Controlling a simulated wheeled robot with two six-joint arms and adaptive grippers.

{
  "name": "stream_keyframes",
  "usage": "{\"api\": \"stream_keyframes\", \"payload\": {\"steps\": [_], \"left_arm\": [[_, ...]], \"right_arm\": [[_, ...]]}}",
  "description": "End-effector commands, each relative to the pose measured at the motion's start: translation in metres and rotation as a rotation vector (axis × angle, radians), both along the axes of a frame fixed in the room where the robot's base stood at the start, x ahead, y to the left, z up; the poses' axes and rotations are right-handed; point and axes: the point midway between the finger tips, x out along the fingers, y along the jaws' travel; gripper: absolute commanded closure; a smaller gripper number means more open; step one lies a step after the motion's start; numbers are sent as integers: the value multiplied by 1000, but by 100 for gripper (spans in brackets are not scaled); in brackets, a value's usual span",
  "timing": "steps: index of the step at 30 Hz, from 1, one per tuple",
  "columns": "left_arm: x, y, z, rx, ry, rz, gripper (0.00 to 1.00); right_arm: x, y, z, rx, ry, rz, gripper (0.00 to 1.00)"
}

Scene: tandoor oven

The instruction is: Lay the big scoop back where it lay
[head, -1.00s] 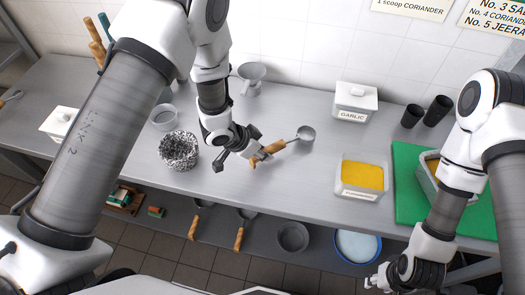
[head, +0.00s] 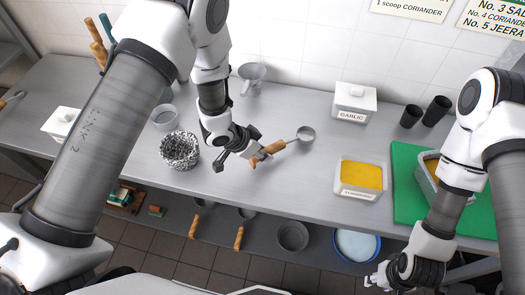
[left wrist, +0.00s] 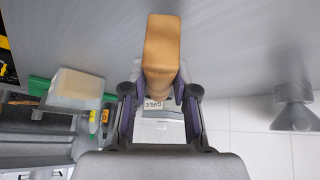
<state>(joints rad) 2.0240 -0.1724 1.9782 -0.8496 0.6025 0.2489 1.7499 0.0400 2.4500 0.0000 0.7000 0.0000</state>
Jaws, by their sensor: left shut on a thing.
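The big scoop has a round metal bowl (head: 306,133) and a wooden handle (head: 270,150). My left gripper (head: 257,156) is shut on the wooden handle, over the middle of the counter. In the left wrist view the handle (left wrist: 161,52) sits between the two fingers of the left gripper (left wrist: 160,98). The bowl is hidden there. The bowl points right and slightly back in the head view. I cannot tell whether the scoop touches the counter. My right gripper (head: 378,280) is low at the front right, with its fingers too small to read.
A foil-like bowl (head: 180,150) stands left of the left gripper. A garlic box (head: 354,103) is at the back, a tub of yellow powder (head: 361,176) to the right, and a green board (head: 410,200) beyond it. Two smaller scoops (head: 240,235) are on the lower shelf. The counter around the bowl is clear.

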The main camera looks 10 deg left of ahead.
Motion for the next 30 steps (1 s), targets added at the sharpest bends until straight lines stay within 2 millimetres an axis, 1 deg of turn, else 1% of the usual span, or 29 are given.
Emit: {"api": "stream_keyframes", "payload": {"steps": [16,17,18,19,25,26,27,29,30], "left_arm": [[0,0,-13,0,0,1,100],[0,0,-12,0,0,1,62],[0,0,-12,0,0,1,47],[0,0,-12,0,0,1,43],[0,0,-12,0,0,0,43],[0,0,-12,0,0,0,36],[0,0,-12,0,0,0,22],[0,0,-12,0,0,0,0],[0,0,-12,0,0,0,0]], "right_arm": [[0,0,-8,0,0,0,60],[0,0,-7,0,0,0,60],[0,0,-7,0,0,0,60],[0,0,-7,0,0,0,60],[0,0,-7,0,0,0,60],[0,0,-7,0,0,0,60],[0,0,-7,0,0,0,60],[0,0,-7,0,0,0,60],[0,0,-7,0,0,0,60]]}}
